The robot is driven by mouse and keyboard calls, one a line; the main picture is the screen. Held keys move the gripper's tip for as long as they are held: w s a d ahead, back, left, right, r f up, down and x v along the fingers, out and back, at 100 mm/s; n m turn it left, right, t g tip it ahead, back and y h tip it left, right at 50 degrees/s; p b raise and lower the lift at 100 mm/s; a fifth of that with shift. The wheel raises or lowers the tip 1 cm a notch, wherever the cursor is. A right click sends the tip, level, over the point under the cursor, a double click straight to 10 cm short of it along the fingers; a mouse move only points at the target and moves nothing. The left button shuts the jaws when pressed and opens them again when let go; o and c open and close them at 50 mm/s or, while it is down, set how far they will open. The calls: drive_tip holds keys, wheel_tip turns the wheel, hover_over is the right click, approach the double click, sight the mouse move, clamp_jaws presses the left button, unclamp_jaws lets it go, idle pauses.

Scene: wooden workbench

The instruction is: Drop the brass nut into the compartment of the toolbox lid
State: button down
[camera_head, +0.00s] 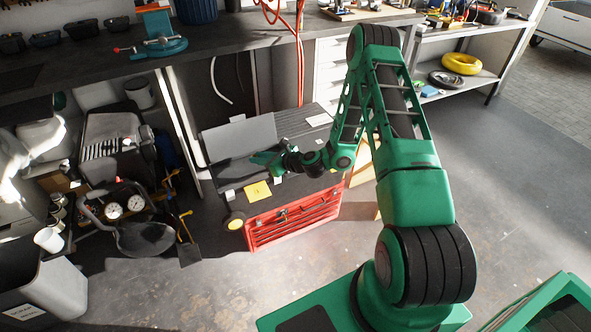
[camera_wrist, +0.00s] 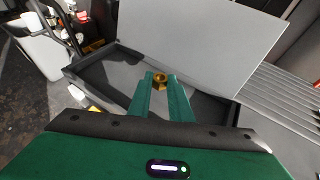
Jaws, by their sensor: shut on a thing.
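The brass nut (camera_wrist: 160,80) is between the fingertips of my gripper (camera_wrist: 160,84) in the wrist view. The fingers are shut on it and hold it above the dark open compartment (camera_wrist: 112,68) of the toolbox lid. In the head view my gripper (camera_head: 252,163) is over the top of the red toolbox (camera_head: 293,220), near the front of the grey raised panel (camera_head: 238,138). The nut is too small to make out in the head view. My gripper body hides the near part of the compartment in the wrist view.
The grey panel (camera_wrist: 205,38) stands tilted behind the compartment in the wrist view. A ribbed dark surface (camera_wrist: 285,95) lies to its right. A yellow note (camera_head: 258,190) is on the toolbox's near edge. A compressor with gauges (camera_head: 125,208) stands to the left.

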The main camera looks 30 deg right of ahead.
drive_tip(key=shift+f, duration=0.2)
drive_tip(key=c, duration=1.5)
unclamp_jaws()
drive_tip(key=shift+c, duration=0.2)
drive_tip(key=v, duration=1)
drive_tip(key=shift+s+d, duration=0.2)
drive_tip(key=shift+s, duration=0.1)
drive_tip(key=shift+r, duration=0.2)
